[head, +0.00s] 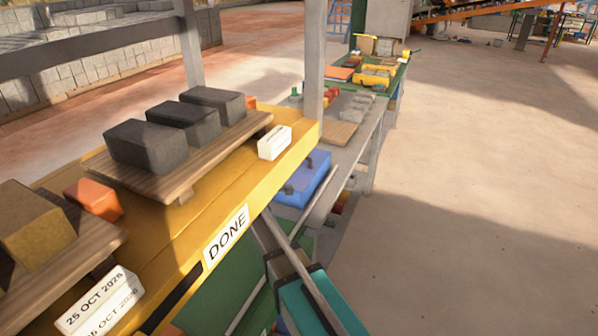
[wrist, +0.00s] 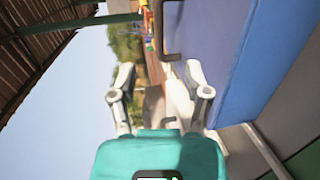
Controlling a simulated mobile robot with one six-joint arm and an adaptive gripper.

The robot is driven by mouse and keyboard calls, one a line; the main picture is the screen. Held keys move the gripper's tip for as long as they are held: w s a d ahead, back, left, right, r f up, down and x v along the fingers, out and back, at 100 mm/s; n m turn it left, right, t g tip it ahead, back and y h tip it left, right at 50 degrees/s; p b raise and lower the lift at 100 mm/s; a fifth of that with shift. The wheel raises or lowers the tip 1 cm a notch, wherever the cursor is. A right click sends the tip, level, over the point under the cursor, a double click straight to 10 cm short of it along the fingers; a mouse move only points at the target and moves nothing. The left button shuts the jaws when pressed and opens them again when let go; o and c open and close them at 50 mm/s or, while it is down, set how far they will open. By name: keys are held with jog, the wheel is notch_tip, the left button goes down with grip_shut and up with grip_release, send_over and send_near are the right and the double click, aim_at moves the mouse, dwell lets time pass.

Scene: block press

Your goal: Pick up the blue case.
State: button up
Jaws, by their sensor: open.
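In the head view my teal arm part shows at the bottom, and the fingers cannot be made out.
The yellow beam (head: 285,158) with a DONE label (head: 226,236) runs beside my arm. It carries dark blocks (head: 146,146) on a wooden board and a white date block (head: 275,142). The floor at right is clear.

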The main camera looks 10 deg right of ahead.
aim_at(297, 173)
jog(key=shift+w+d, duration=0.15)
jog(key=shift+d, duration=0.15)
jog(key=shift+w+d+f, duration=0.1)
jog(key=shift+w+d, duration=0.25)
jog(key=shift+w, duration=0.05)
jog(key=shift+b+x, duration=0.8)
jog(key=shift+x, duration=3)
jog(key=shift+d, duration=0.15)
jog(key=shift+b+x, duration=0.45)
jog(key=shift+x, duration=2.05)
grip_shut()
